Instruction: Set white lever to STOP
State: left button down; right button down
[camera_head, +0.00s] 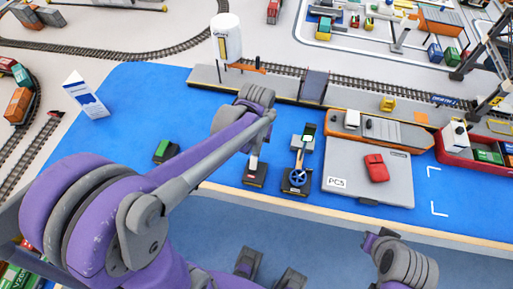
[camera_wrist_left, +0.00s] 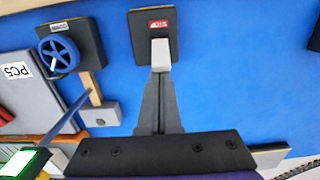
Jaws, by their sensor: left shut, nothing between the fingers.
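The white lever (camera_wrist_left: 160,54) stands on a dark control box (camera_wrist_left: 153,22) with a red label in the left wrist view. The box also shows in the head view (camera_head: 254,178), partly below my left gripper. My left gripper (camera_wrist_left: 160,82) is shut and empty, its fingertips right at the lever's near end; I cannot tell whether they touch it. In the head view my left gripper (camera_head: 257,149) is partly hidden by its own wrist. The label's wording is too small to read surely.
A box with a blue handwheel (camera_wrist_left: 58,53) stands beside the lever box; the wheel also shows in the head view (camera_head: 298,178). A grey case (camera_head: 345,190) carries a red object (camera_head: 376,168). A green-topped block (camera_head: 165,150) lies left. Blue table surface is clear between them.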

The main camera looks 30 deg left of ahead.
aim_at(255, 157)
pick_arm(q)
jog(key=t, duration=0.1)
jog(key=s+t, duration=0.1)
jog(key=s+r+t+p, duration=0.1)
jog(key=shift+d+y, duration=0.25)
jog(key=shift+y, duration=0.05)
jog(key=t, duration=0.1)
jog(key=s+t, duration=0.1)
jog(key=s+t+y, duration=0.1)
jog(key=t, duration=0.1)
jog(key=shift+s+d, duration=0.1)
jog(key=shift+d, duration=0.15)
jog(key=shift+r, duration=0.1)
jog(key=shift+r+p, duration=0.75)
jog(key=shift+p, duration=0.15)
